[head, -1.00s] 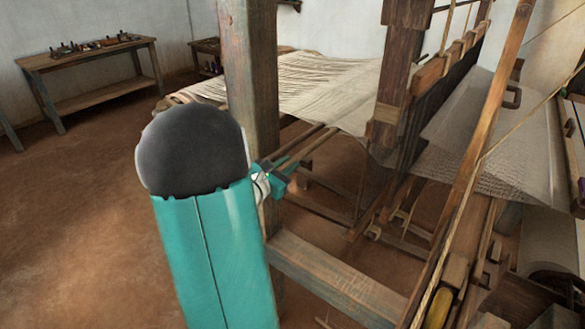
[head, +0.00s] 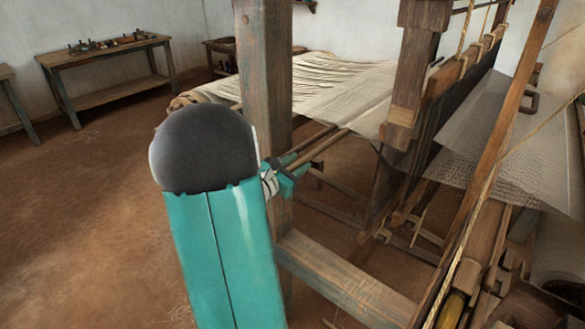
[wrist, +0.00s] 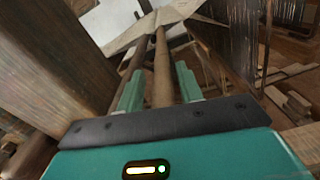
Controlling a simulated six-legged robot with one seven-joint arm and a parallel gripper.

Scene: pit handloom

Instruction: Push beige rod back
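Two long wooden rods run side by side beneath the pale warp of the loom. The beige rod (head: 328,143) reaches toward my gripper (head: 287,179) just right of the upright post. In the wrist view, the beige rod (wrist: 162,72) lies lengthwise in the gap between the two green fingers of my gripper (wrist: 160,82). The fingers are apart, with a gap visible on each side of the rod. I cannot tell whether either finger touches it. The second, darker rod (wrist: 131,62) passes by the left finger. The rod's near end is hidden by my gripper.
A thick wooden post (head: 263,75) stands close to my gripper on the left, with a low crossbeam (head: 345,280) below. The heddle frame (head: 455,80) and woven cloth (head: 500,130) are to the right. A tool bench (head: 105,65) is far left; open floor lies between.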

